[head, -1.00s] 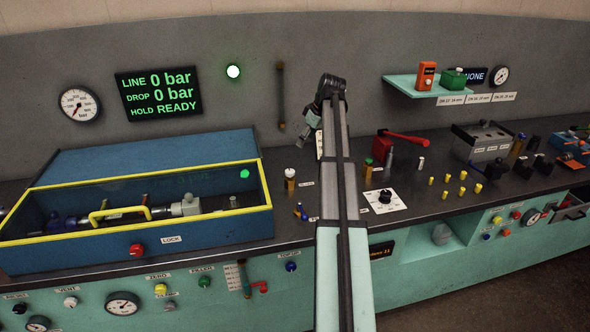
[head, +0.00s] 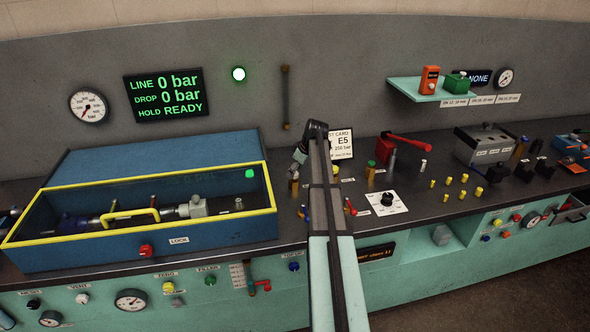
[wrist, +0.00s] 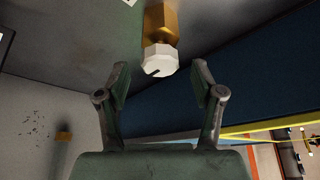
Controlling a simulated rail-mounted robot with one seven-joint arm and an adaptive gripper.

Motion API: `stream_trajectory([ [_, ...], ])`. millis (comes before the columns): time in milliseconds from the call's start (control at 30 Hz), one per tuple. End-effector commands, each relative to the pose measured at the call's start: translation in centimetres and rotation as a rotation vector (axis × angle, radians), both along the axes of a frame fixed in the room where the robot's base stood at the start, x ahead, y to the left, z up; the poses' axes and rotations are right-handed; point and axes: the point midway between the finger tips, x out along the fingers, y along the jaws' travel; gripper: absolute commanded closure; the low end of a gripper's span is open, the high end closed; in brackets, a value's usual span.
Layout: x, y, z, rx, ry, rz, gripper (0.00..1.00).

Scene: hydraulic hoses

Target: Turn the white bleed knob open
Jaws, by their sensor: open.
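The white bleed knob (wrist: 160,60) is a faceted cap with a dark slot mark, on a brass fitting (wrist: 161,20) in the wrist view. It sits centred ahead of my gripper (wrist: 161,78), level with the gap between the fingertips. The fingers are open, one on each side, with a visible gap to the knob; neither appears to touch it.
The blue case (head: 150,225) with a yellow rim stands close to the left of the post. A dial on a white plate (head: 387,202) lies to the right. The display (head: 164,95) reads 0 bar.

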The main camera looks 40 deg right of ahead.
Motion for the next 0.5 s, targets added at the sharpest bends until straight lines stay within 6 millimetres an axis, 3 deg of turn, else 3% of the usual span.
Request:
stream_trajectory([
  [433,0.40,0.16,-1.07,0.000,0.000,0.000,0.33],
  [467,0.40,0.16,-1.07,0.000,0.000,0.000,0.36],
  [500,0.40,0.16,-1.06,0.000,0.000,0.000,0.50],
])
